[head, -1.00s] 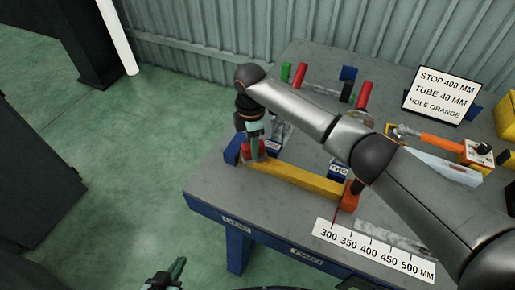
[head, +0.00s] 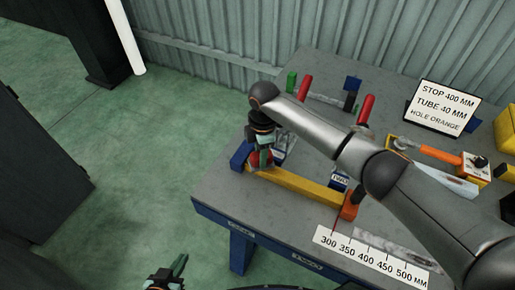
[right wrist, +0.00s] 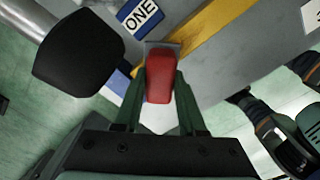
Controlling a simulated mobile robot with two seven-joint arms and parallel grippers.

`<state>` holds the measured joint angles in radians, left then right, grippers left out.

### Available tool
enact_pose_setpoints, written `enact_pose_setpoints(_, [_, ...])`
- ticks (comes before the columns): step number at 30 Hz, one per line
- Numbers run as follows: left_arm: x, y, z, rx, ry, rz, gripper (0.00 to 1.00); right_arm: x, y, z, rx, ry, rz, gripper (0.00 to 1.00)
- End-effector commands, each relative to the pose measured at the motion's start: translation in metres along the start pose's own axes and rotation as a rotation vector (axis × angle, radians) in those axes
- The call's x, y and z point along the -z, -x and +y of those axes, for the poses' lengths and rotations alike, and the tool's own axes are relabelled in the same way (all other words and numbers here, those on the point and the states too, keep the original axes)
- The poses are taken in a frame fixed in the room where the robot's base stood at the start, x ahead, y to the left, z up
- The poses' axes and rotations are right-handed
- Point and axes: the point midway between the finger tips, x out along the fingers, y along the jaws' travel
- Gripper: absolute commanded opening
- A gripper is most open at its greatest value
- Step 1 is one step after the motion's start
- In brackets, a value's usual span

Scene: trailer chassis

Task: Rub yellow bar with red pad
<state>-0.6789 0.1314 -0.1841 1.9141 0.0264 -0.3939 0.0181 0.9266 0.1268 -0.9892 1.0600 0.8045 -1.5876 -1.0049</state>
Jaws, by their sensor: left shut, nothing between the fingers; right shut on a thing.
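The yellow bar (head: 298,184) lies along the front of the grey table, between a blue block at its left end and an orange block at its right end. My right gripper (head: 262,160) is over the bar's left part. In the right wrist view, my right gripper (right wrist: 159,88) is shut on the red pad (right wrist: 159,76). The pad's far end is at the yellow bar (right wrist: 205,33); whether it touches cannot be told. My left gripper (head: 177,268) is low at the bottom edge of the head view, off the table, shut and empty.
The blue block (head: 241,154) and orange block (head: 349,206) flank the bar. A ruler strip (head: 370,258) lies near the front edge. Red-handled clamps (head: 305,88) stand behind. A sign (head: 441,106) and an orange-handled tool (head: 438,154) are at the right.

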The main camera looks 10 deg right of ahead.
Motion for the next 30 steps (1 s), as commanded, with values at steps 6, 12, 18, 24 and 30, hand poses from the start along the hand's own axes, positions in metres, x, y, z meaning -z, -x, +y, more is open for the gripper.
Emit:
enact_pose_setpoints(6, [0.001, 0.001, 0.000, 0.000, 0.000, 0.000, 0.00, -0.009, -0.003, -0.007, 0.004, -0.003, -0.005, 0.00])
enact_pose_setpoints(12, [0.001, 0.001, 0.000, 0.000, 0.000, 0.000, 0.00, -0.023, -0.005, -0.020, 0.007, -0.003, -0.007, 0.00])
enact_pose_setpoints(18, [0.001, 0.001, 0.000, 0.000, 0.000, 0.000, 0.00, -0.031, -0.005, -0.027, 0.007, -0.003, -0.009, 0.00])
enact_pose_setpoints(24, [0.001, 0.001, 0.000, 0.000, 0.000, 0.000, 0.00, -0.038, -0.006, -0.033, 0.009, -0.004, -0.009, 0.00])
enact_pose_setpoints(30, [0.001, 0.001, 0.000, 0.000, 0.000, 0.000, 0.00, -0.051, -0.007, -0.046, 0.008, -0.004, -0.010, 0.00])
